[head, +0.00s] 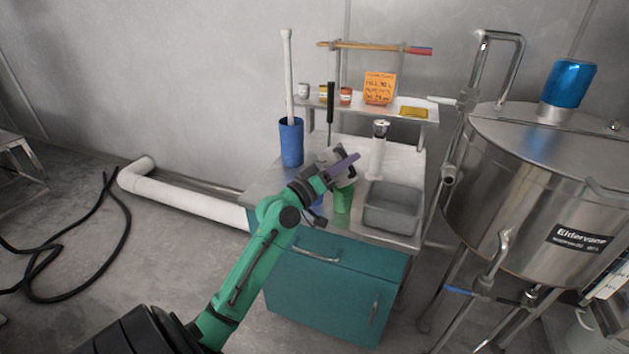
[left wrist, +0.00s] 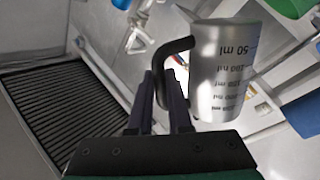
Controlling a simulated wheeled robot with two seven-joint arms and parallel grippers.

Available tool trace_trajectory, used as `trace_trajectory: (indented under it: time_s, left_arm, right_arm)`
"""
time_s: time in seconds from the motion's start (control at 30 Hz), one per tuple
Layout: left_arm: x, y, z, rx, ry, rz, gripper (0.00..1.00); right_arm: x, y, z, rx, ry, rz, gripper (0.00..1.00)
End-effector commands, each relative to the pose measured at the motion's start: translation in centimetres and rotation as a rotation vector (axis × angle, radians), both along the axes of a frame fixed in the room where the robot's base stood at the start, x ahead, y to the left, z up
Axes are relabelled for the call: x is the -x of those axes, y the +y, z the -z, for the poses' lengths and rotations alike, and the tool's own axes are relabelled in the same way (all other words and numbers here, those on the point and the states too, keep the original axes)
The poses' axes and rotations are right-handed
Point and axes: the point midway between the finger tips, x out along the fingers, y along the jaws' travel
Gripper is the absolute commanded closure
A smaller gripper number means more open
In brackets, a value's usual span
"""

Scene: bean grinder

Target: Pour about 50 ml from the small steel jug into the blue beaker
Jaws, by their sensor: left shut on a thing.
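My left gripper (head: 345,166), with purple fingers, is above the front of the steel worktop. In the left wrist view its dark fingers (left wrist: 162,98) are shut on the black handle of the small steel jug (left wrist: 219,75). The jug's side carries printed ml marks, with "50 ml" uppermost in that picture. In the head view the jug (head: 346,180) is partly covered by the gripper, and its tilt and contents cannot be told.
A tall blue container (head: 291,143) holding a white pole stands at the worktop's back left. A grey tub (head: 392,209) is at right, with a white cylinder (head: 377,153) behind it. A shelf (head: 391,105) with small jars stands behind. A large steel tank (head: 535,185) is further right.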

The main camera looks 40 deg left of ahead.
Motion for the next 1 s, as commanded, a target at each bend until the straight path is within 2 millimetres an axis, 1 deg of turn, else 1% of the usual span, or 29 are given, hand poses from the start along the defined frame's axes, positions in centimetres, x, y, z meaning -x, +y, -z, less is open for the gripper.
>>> trace_trajectory:
  time_s: [0.03,0.4,1.0]
  left_arm:
    - [0.02,0.1,-0.24,0.014,-0.006,-0.001,1.0]
    - [0.07,0.59,-0.26,0.093,-0.013,0.001,1.0]
    - [0.1,0.9,-0.25,0.161,-0.02,0.004,1.0]
  right_arm:
    - [0.01,0.04,-0.09,-0.001,0.0,0.0,0.5]
    - [0.0,0.18,-0.32,-0.002,-0.001,0.001,0.5]
    - [-0.05,0.18,-0.65,-0.002,-0.001,0.001,0.5]
